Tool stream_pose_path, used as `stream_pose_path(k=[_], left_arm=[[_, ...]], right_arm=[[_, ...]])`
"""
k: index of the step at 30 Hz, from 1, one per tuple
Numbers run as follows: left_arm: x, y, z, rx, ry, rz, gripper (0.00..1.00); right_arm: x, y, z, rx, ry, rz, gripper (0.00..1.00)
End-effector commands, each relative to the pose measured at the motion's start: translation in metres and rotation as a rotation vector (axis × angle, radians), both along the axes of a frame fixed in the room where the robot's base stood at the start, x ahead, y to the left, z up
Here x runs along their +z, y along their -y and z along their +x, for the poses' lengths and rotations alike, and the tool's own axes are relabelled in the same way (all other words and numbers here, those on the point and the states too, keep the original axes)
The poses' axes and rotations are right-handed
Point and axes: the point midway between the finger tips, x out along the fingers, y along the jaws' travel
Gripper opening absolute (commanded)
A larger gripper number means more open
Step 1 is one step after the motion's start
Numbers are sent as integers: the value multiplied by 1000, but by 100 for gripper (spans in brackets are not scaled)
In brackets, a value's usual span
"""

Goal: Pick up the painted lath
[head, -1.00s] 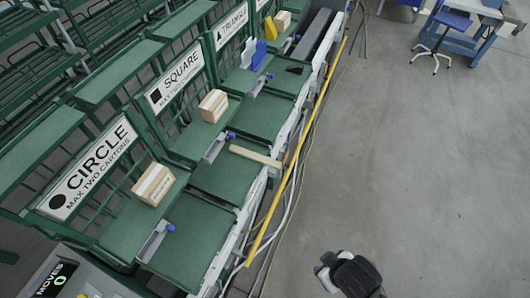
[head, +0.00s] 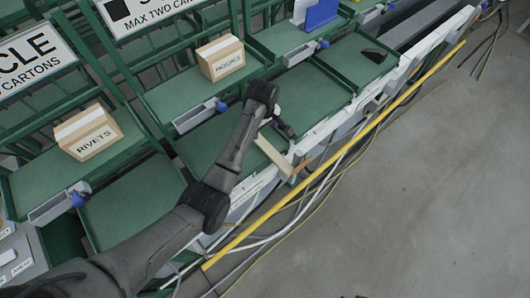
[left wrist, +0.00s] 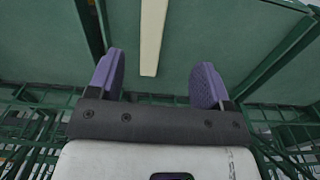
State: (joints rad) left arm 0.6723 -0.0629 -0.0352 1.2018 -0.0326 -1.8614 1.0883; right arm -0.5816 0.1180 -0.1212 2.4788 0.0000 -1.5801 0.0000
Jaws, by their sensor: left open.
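The pale cream lath (head: 272,154) lies across the front edge of a green tray below the HOOKS carton, with a brownish end sticking out past the edge. My left gripper (head: 283,128) is above and close to the lath, and my forearm hides part of the tray. In the left wrist view the lath (left wrist: 153,38) runs down between the lines of the two purple fingers of the left gripper (left wrist: 158,75). These fingers are open and apart, with nothing between them. My right gripper is not in view.
A RIVETS carton (head: 88,131) and a HOOKS carton (head: 221,58) stand on green shelves. Small latches with blue knobs sit by the trays. A long yellow bar (head: 340,155) and cables run along the front.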

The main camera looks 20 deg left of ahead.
Motion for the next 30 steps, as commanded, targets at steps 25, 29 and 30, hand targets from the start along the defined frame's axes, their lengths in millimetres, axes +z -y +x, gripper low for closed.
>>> stream_pose_path(k=[25, 29, 30], left_arm=[[-82, 5, 14, 50, -14, -4, 72], [-92, 3, 13, 50, -17, -2, 72], [-98, 2, 13, 50, -18, -2, 72]], right_arm=[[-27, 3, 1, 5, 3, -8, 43], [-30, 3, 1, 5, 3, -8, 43], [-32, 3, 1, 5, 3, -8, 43]])
